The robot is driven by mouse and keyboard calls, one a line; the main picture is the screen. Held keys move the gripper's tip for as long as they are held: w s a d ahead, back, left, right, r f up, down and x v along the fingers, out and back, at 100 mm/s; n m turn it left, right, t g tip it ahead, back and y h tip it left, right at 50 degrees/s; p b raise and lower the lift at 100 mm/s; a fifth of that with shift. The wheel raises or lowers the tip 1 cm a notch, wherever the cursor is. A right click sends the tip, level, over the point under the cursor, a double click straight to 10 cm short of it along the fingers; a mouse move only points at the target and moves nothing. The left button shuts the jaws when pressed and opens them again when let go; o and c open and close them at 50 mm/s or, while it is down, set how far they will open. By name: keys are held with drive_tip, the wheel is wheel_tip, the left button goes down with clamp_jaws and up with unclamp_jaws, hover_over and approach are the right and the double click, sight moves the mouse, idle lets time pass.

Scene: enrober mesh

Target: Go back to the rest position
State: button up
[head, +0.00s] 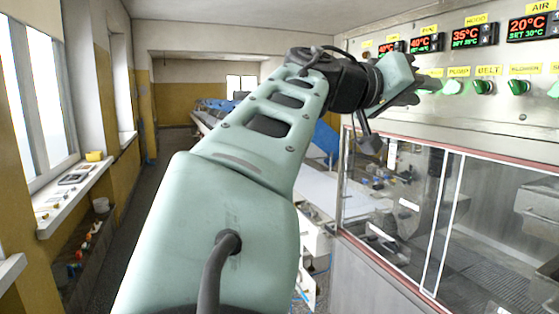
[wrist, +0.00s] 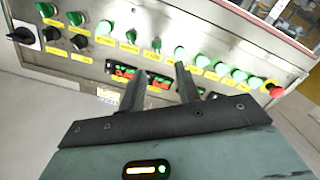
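My arm reaches from the bottom of the head view up to the right. My gripper (head: 415,88) is at its end, in front of the control panel (head: 440,110) and close to it. In the wrist view the two dark fingers of my gripper (wrist: 160,72) stand apart with nothing between them, so it is open. The panel (wrist: 80,88) lies beyond the fingertips, with green knobs and black knobs (wrist: 79,41) over yellow labels. I cannot tell whether a fingertip touches the panel. Part of the panel is hidden behind the gripper in both views.
Red and green displays (head: 466,37) sit above green knobs (head: 517,87) on the panel. A red button (wrist: 275,90) shows in the wrist view. Below the panel is a glazed machine enclosure (head: 440,210). A windowsill (head: 75,190) and an open aisle (head: 155,190) lie to the left.

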drive_tip(key=w+d+f+n+g+y, duration=0.1)
drive_tip(key=d+f+y, duration=0.1)
drive_tip(key=d+f, duration=0.35)
drive_tip(key=w+d+f+n+g+y, duration=0.1)
drive_tip(key=d+f+g, duration=0.1)
drive_tip(key=f, duration=0.6)
drive_tip(key=w+d+f+g+y, duration=0.1)
drive_tip(key=w+d+f+y, duration=0.15)
drive_tip(key=f, duration=0.35)
drive_tip(key=s+f+n+g+y, duration=0.1)
drive_tip(key=s+f+y, duration=0.15)
drive_tip(key=f, duration=0.55)
drive_tip(key=s+f+n+g+y, duration=0.1)
drive_tip(key=s+f+n, duration=0.15)
drive_tip(key=f, duration=0.55)
drive_tip(key=s+a+f+n+g+y+b, duration=0.25)
drive_tip(key=s+a+f+y, duration=0.3)
drive_tip(key=s+a, duration=0.45)
drive_tip(key=s+a+r+n+t+y, duration=0.1)
drive_tip(key=s+a+r+n, duration=0.1)
drive_tip(key=s+a, duration=0.3)
drive_tip(key=s+a+r+n+t+y, duration=0.1)
drive_tip(key=s+a+n, duration=0.4)
drive_tip(key=s, duration=0.5)
drive_tip(key=shift+a+r+y, duration=0.3)
drive_tip(key=shift+r+y, duration=0.05)
drive_tip(key=shift+r, duration=0.5)
drive_tip(key=shift+t, duration=0.25)
